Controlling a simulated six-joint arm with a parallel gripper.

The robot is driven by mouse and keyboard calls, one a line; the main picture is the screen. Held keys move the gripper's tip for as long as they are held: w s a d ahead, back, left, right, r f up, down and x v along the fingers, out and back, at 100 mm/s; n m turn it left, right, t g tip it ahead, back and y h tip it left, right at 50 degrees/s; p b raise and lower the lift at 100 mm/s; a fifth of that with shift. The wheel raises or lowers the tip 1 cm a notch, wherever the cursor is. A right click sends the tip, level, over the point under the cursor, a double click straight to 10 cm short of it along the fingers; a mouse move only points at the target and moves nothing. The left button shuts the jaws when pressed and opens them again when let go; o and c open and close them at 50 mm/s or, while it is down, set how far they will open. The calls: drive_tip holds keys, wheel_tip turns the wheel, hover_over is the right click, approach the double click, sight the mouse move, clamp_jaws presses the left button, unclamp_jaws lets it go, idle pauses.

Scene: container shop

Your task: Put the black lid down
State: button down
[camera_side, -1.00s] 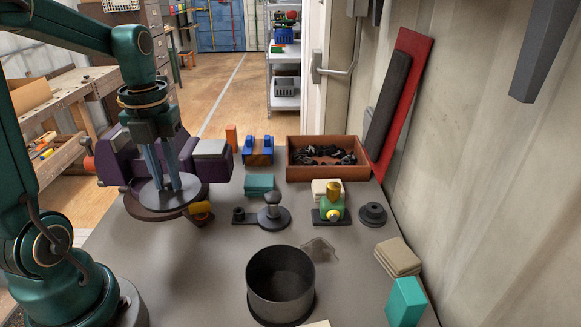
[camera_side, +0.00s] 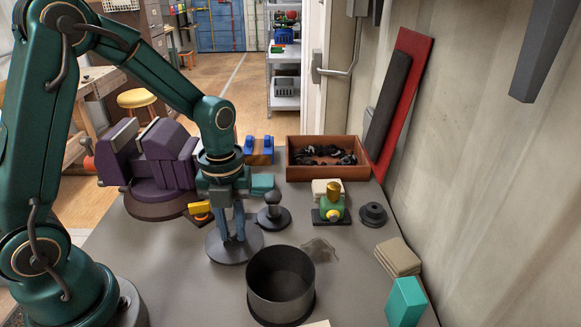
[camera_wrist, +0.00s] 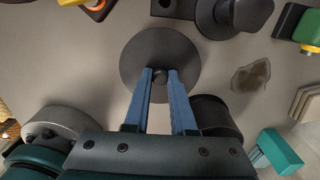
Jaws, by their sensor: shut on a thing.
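The black lid (camera_side: 222,254) is a flat dark disc with a small knob, held level. My gripper (camera_side: 233,236) is shut on its knob, with the blue fingers pointing down. In the wrist view the fingertips of my gripper (camera_wrist: 160,74) pinch the knob at the middle of the lid (camera_wrist: 160,45). The lid is at the left of an open dark round pot (camera_side: 281,287) and apart from its rim. The pot also shows in the wrist view (camera_wrist: 217,116), partly hidden by my gripper. I cannot tell whether the lid touches the table.
A dark stand with a round knob (camera_side: 273,215) is close behind the lid. A crumpled translucent piece (camera_side: 318,249) lies behind the pot. A purple vise (camera_side: 160,168) is at the back left. A brown tray (camera_side: 328,172) of black parts is at the back. Front-left table is bare.

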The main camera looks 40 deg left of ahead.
sight(233, 232)
drive_tip(key=shift+f, duration=0.85)
drive_tip(key=shift+f, duration=0.1)
drive_tip(key=c, duration=0.7)
unclamp_jaws()
drive_tip(key=shift+c, duration=0.2)
wheel_tip(233, 232, up, 11)
drive_tip(key=s+d+r+n+t, duration=0.1)
drive_tip(key=s+n, duration=0.3)
drive_tip(key=n, duration=0.9)
drive_tip(key=s+d+r+n+t, duration=0.2)
drive_tip(key=s+n+t, duration=0.2)
drive_tip(key=n, duration=1)
drive_tip(key=shift+s+r+t, duration=0.3)
drive_tip(key=shift+s+r, duration=0.05)
drive_tip(key=shift+s, duration=0.3)
